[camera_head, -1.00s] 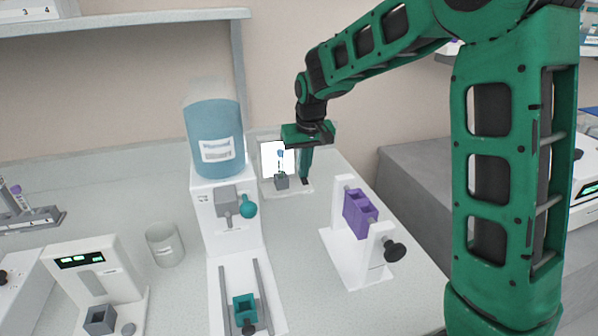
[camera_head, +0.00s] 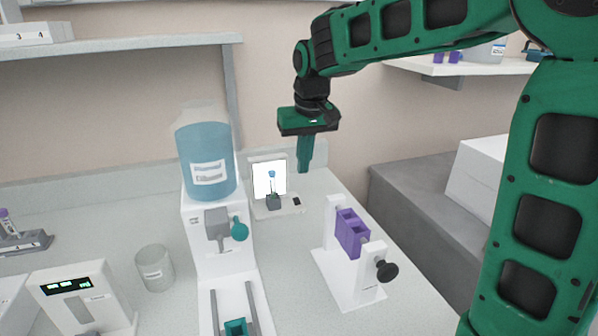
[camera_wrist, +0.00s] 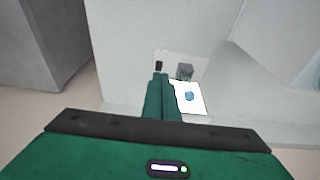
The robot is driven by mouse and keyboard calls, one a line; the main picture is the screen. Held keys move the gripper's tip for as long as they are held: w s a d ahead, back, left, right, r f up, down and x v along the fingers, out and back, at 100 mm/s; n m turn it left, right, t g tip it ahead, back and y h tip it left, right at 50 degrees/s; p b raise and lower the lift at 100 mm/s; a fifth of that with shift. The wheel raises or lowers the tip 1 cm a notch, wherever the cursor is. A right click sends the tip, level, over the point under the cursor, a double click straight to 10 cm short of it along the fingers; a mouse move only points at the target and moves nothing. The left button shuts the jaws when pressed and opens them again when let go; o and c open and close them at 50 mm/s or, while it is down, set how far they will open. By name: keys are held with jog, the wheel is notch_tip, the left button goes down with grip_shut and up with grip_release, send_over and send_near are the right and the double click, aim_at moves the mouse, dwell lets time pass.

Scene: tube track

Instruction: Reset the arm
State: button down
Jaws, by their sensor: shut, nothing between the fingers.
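My gripper (camera_head: 305,168) hangs from the green arm with its fingers pointing down, above the back of the bench. It is shut and empty. In the wrist view the closed fingers of my gripper (camera_wrist: 160,82) point toward the bench top. Below and left of it in the head view stands a small device with a bright white panel (camera_head: 268,178) and a small grey block (camera_head: 273,201) in front. The panel also shows in the wrist view (camera_wrist: 187,97), just beside the fingertips. The gripper appears clear of the device.
A dispenser with a blue bottle (camera_head: 207,160) stands left of the gripper. A white stand with a purple holder (camera_head: 351,232) is in front to the right. A clear beaker (camera_head: 155,268) is at left. A grey block surface (camera_head: 415,215) lies beyond the bench's right edge.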

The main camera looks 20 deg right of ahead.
jog(key=shift+s+r, duration=0.25)
jog(key=shift+r, duration=0.1)
jog(key=s+d+f+m+g, duration=0.1)
jog(key=s+d+f+m, duration=0.25)
jog(key=s+d, duration=1.2)
jog(key=s+d+f+m, duration=0.1)
jog(key=s+f, duration=0.2)
jog(key=s, duration=0.6)
jog(key=s+d+f+m+g, duration=0.1)
jog(key=s+f, duration=0.3)
jog(key=s, duration=0.5)
jog(key=shift+s+d+m+g, duration=0.2)
jog(key=shift+d+m+g, duration=0.1)
jog(key=shift+d+m, duration=0.4)
